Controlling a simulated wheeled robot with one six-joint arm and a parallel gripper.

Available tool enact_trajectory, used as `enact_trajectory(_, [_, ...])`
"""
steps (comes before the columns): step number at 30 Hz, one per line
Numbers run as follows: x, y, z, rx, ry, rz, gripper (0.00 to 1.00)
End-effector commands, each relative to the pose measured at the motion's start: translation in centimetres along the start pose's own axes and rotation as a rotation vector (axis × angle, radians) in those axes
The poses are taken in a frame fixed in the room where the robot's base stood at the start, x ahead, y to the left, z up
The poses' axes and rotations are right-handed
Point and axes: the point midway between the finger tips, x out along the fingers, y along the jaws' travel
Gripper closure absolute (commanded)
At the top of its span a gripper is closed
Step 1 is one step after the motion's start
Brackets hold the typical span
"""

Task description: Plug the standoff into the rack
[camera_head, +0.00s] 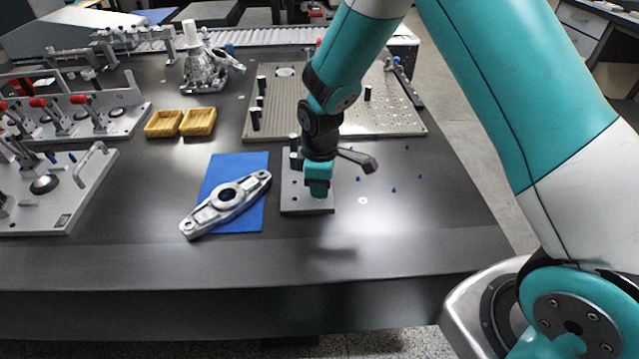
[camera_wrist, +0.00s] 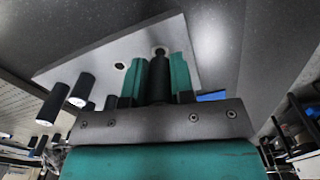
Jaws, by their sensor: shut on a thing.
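The rack is a light grey plate (camera_head: 300,208) at the table's middle, beside the blue mat. In the wrist view the rack (camera_wrist: 100,70) shows open holes and black standoffs (camera_wrist: 82,89) standing upright in it. My gripper (camera_head: 318,190) is over the rack's right part, pointing down. In the wrist view its teal fingers (camera_wrist: 157,68) are shut on a black standoff (camera_wrist: 160,82). The held standoff's far end lines up close to a hole in the rack. Whether it has entered the hole cannot be told. In the head view my gripper hides the held standoff.
A metal link arm (camera_head: 226,203) lies on the blue mat (camera_head: 232,167) left of the rack. A perforated plate (camera_head: 350,115) with black posts stands behind. Yellow trays (camera_head: 198,122) and clamp fixtures (camera_head: 85,185) are left. Small blue pins lie right; the table front is clear.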

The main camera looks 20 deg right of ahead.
Motion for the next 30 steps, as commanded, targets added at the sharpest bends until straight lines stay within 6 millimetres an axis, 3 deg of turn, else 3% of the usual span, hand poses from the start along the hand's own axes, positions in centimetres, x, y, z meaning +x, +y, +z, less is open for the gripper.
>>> enact_trajectory(30, [1.9,0.0,0.0,0.0,0.0,0.0,1.0])
